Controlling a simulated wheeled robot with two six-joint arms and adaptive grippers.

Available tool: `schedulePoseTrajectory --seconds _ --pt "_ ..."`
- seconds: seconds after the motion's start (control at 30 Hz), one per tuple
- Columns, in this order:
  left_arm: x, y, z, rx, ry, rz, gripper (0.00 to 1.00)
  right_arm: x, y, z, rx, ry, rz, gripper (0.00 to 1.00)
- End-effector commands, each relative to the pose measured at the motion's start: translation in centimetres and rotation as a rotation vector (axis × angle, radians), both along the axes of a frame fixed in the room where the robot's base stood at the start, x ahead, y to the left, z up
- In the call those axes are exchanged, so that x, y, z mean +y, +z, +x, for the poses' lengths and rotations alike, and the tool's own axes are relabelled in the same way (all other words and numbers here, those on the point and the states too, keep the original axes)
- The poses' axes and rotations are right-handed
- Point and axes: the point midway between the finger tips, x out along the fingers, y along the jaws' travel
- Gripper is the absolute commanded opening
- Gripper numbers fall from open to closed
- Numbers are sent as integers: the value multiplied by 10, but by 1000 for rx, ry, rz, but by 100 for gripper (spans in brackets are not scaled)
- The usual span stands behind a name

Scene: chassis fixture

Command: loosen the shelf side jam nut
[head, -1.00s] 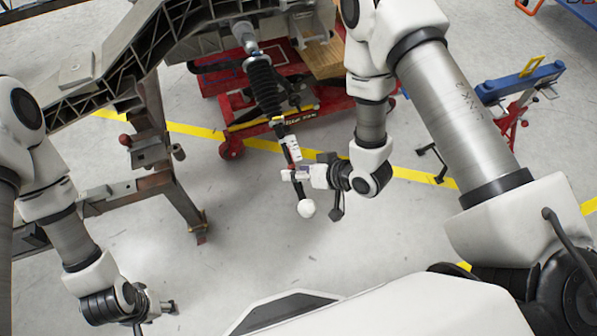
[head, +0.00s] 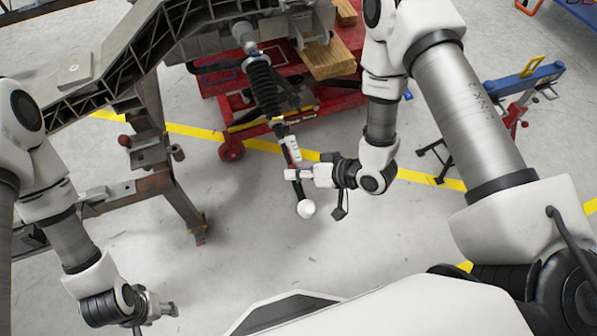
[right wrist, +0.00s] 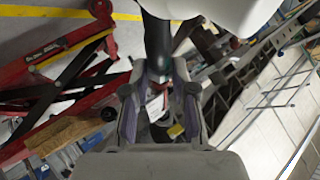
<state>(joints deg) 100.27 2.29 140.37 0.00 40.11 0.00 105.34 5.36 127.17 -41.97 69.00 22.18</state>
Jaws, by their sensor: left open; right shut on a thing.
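A steering rod with a ribbed black boot (head: 263,85) hangs from the underside of the chassis. Below the boot, the rod has a light section (head: 292,148) and ends in a white ball-like end (head: 306,208). My right gripper (head: 295,174) comes in from the right and is shut around the rod between the light section and the white end. In the right wrist view, a dark shaft (right wrist: 157,45) runs down between its fingers (right wrist: 158,105). I cannot make out the jam nut clearly. My left gripper (head: 168,309) is open and empty, low at the left, away from the rod.
A red wheeled jack (head: 232,150) stands on the floor behind the rod. The grey chassis frame (head: 125,62) rests on a rusty stand (head: 180,200) at the left. A blue-topped stand (head: 520,80) is at the right. The floor below the rod is clear.

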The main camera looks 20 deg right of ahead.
Motion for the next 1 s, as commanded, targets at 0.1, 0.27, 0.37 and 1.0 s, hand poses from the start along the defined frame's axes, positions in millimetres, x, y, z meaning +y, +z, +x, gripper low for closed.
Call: schedulePoseTrajectory --seconds 0.1,0.27,0.37,1.0 --pt "0 -6 0 0 0 0 54 -3 -3 1 1 29 70 0" --pt "0 -15 0 0 0 0 54 -5 -7 2 5 86 194 0" --pt "0 -24 0 0 0 0 54 -6 -9 3 7 128 278 0" --pt "0 -103 0 0 0 0 54 -7 -22 6 28 389 828 0"
